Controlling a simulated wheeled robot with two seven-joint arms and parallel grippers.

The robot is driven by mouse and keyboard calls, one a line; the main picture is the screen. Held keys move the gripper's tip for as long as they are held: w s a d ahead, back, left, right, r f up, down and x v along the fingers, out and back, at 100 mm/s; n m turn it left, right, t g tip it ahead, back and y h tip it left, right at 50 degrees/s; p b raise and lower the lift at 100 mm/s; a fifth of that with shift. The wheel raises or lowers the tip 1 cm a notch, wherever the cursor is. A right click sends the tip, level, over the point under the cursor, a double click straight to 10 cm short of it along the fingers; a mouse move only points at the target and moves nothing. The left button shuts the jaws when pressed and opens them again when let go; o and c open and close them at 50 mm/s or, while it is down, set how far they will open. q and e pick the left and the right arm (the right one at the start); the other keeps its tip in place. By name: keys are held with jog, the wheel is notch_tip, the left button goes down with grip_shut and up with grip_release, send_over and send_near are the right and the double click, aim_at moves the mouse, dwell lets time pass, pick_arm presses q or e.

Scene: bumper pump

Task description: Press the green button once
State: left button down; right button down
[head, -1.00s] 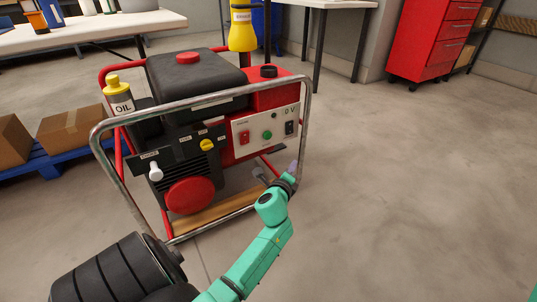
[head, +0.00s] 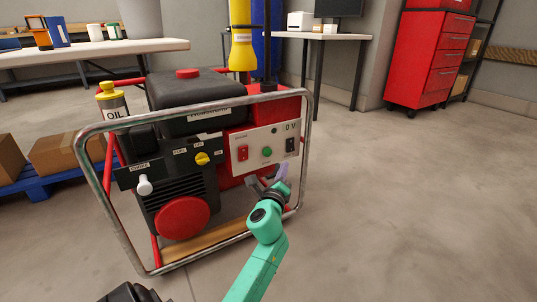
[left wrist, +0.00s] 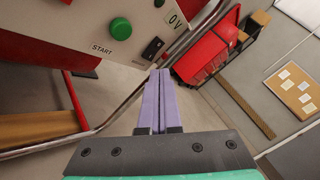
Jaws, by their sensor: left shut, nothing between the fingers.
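The green button (head: 267,152) is a small round knob on the white control panel (head: 255,168) of a red and black generator. It shows large in the left wrist view (left wrist: 120,29), above the word START. My left gripper (head: 280,172) is in front of the generator's frame side, just below and right of the button. In the left wrist view its purple fingers (left wrist: 158,75) are together and empty, pointing below and right of the button, apart from it.
A metal tube frame (head: 306,150) surrounds the generator. A red switch (head: 243,153) and a black switch (head: 290,145) flank the button. A yellow choke-side knob (head: 202,159) and white lever (head: 144,186) sit left. Open floor lies to the right.

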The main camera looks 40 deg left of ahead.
aim_at(272, 151)
pick_arm(q)
jog(key=a, duration=0.2)
jog(key=w+a, duration=0.1)
jog(key=a, duration=0.1)
jog(key=w+a, duration=0.1)
jog(key=a, duration=0.1)
jog(key=shift+a, duration=0.25)
jog(key=shift+a, duration=0.15)
dwell(1.6)
jog(key=shift+w+a, duration=0.1)
jog(key=shift+a, duration=0.15)
jog(key=shift+w+a, duration=0.1)
jog(key=shift+a, duration=0.35)
dwell(0.8)
jog(key=shift+s+d, duration=0.25)
jog(key=shift+d, duration=0.6)
jog(key=d, duration=0.1)
jog(key=s+d, duration=0.1)
jog(key=d, duration=0.2)
jog(key=shift+s+d, duration=0.25)
jog(key=shift+d, duration=0.15)
